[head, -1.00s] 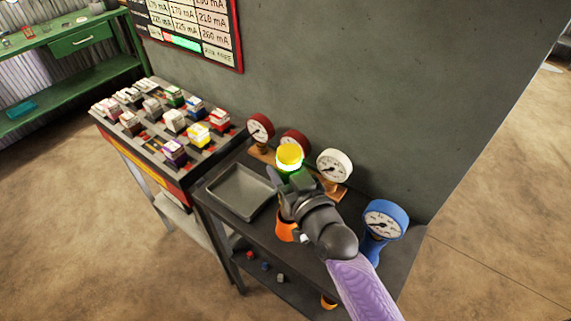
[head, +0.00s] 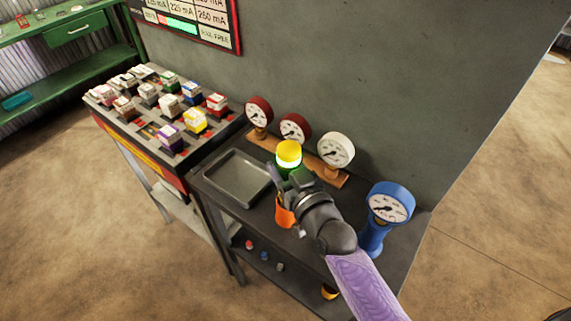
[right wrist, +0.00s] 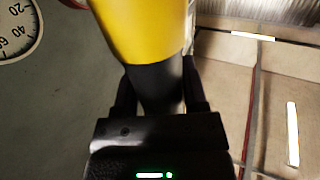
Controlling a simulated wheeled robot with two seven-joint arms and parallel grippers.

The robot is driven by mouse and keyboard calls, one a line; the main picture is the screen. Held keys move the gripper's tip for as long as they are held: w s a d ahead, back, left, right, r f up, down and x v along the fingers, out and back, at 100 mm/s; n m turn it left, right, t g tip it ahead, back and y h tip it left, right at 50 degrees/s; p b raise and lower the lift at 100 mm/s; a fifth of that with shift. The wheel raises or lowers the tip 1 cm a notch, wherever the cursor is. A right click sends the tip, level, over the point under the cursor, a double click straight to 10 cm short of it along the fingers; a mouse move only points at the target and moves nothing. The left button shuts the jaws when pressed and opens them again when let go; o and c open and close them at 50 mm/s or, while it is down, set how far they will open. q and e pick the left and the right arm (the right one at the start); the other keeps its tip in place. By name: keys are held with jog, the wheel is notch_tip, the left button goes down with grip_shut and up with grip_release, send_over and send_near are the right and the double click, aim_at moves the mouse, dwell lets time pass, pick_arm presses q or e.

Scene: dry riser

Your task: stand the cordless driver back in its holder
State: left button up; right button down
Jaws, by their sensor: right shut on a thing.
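The cordless driver (head: 289,153) has a yellow upper body and a dark grip. My right gripper (head: 291,186) is shut on it and partly covers it in the head view. In the right wrist view the yellow body (right wrist: 140,30) rises above the dark grip between the fingers. What looks like the holder, an orange cup (head: 284,214), stands on the dark bench just below the gripper, partly hidden by it. I cannot tell whether the driver's lower end is inside the cup. My left gripper is not in view.
A grey tray (head: 237,178) lies left of the holder. Two red gauges (head: 259,112) and a white gauge (head: 336,151) stand behind on a wooden base. A blue gauge (head: 391,203) stands close on the right. A rack of coloured blocks (head: 135,118) is at the left.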

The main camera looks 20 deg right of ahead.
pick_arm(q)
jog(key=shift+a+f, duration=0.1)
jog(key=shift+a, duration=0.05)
pick_arm(e)
jog(key=shift+f, duration=0.35)
pick_arm(q)
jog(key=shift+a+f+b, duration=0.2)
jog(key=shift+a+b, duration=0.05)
jog(key=shift+b, duration=0.05)
pick_arm(e)
jog(key=shift+f, duration=0.1)
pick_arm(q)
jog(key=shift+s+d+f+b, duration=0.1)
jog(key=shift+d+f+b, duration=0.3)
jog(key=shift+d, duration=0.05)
pick_arm(e)
jog(key=shift+f, duration=0.55)
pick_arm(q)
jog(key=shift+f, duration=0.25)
pick_arm(e)
jog(key=shift+f, duration=0.35)
jog(key=shift+c, duration=2)
grip_release()
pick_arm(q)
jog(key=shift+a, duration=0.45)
pick_arm(e)
jog(key=o, duration=0.3)
